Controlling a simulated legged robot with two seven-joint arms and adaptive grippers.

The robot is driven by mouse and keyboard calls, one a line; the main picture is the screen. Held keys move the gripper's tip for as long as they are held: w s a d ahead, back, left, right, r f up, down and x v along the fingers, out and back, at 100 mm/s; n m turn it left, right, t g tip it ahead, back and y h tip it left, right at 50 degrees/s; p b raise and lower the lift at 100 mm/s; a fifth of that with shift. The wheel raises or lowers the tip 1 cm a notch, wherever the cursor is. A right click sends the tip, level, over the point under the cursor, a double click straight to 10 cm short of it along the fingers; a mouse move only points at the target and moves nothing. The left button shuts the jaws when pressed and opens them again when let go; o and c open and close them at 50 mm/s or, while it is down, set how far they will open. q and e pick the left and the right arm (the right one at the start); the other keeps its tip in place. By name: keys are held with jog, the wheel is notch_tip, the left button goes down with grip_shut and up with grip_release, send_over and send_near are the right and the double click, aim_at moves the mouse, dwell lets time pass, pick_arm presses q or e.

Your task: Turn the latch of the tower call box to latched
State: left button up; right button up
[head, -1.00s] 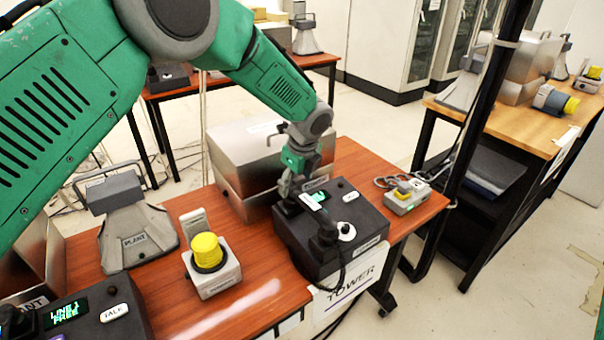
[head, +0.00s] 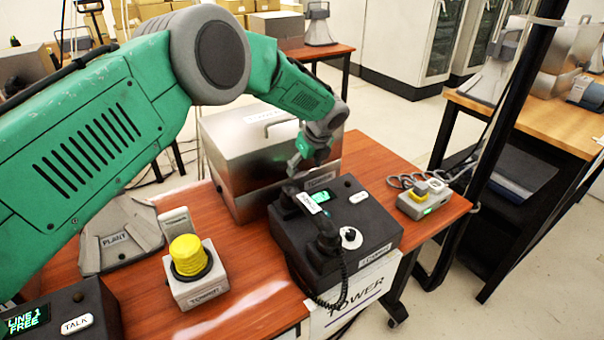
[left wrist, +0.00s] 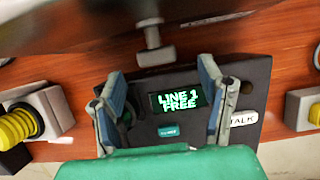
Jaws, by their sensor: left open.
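The steel box (head: 262,150) with a top handle and a TOWER label stands behind the black desk phone (head: 335,235) on the red-brown table. A grey T-shaped part (left wrist: 150,35), which may be the latch, sticks out from the steel edge in the left wrist view. My left gripper (head: 296,168) is open and empty near the box's front, above the phone's back edge. My right gripper is out of view.
A yellow-domed unit (head: 190,265) and a grey PLANT horn (head: 118,238) stand at left. A small grey box with a yellow button (head: 425,200) is at right. A black post (head: 490,130) rises beside the table. Another phone (head: 65,315) sits front left.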

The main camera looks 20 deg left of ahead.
aim_at(302, 174)
pick_arm(q)
jog(key=shift+d+x, duration=0.2)
jog(key=shift+x, duration=0.85)
jog(key=shift+a+f, duration=0.15)
jog(key=shift+f, duration=0.3)
jog(key=shift+w+a+f, duration=0.15)
jog(key=shift+a+f, duration=0.15)
jog(key=shift+a, duration=0.35)
jog(key=c, duration=1.1)
jog(key=shift+d, duration=0.2)
jog(key=shift+c, duration=0.3)
jog(key=shift+d, duration=0.1)
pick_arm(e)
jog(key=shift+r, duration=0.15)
